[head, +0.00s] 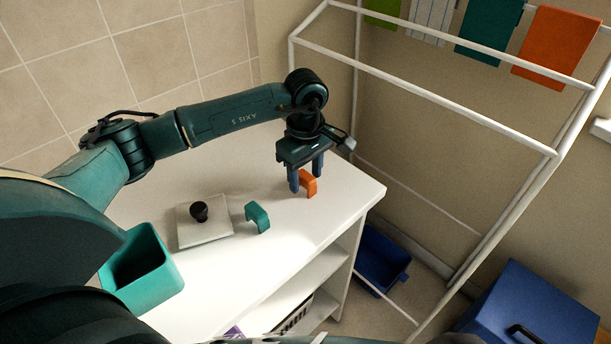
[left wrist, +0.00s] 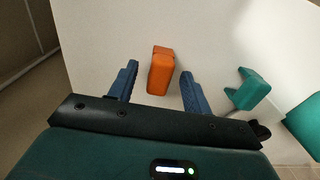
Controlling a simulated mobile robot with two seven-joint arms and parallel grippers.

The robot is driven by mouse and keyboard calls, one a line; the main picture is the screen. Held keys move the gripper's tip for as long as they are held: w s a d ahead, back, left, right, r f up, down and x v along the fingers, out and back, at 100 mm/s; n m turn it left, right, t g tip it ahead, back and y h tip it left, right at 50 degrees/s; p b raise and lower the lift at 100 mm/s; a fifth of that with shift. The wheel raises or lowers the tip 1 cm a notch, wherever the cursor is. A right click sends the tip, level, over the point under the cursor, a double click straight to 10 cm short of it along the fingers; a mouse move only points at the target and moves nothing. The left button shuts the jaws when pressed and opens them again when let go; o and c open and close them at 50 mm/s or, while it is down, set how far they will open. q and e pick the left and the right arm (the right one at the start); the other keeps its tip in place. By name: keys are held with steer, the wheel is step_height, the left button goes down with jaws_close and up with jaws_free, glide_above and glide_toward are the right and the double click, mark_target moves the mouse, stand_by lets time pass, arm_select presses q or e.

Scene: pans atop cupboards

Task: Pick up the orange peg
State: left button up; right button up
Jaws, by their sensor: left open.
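The orange peg (head: 309,183) is a small bent clip standing on the white cupboard top near its right corner. My left gripper (head: 306,182) is above and around it, pointing down, with its blue fingers open. In the left wrist view the orange peg (left wrist: 161,71) lies between the two open fingers (left wrist: 158,85), with a gap on each side. I cannot tell exactly how low the fingertips are beside it. My right gripper is not in view.
A teal peg (head: 257,217) stands left of the orange one, and also shows in the left wrist view (left wrist: 248,90). A pale square lid with a black knob (head: 204,222) and a teal bin (head: 142,269) are further left. A white drying rack (head: 430,95) stands to the right.

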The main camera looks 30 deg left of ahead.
mark_target(306, 175)
arm_select(q)
steer(key=shift+f, duration=0.9)
steer(key=shift+c, duration=0.2)
steer(key=c, duration=1)
steer(key=shift+r, duration=0.1)
step_height(306, 175, up, 10)
steer(key=shift+b, duration=0.75)
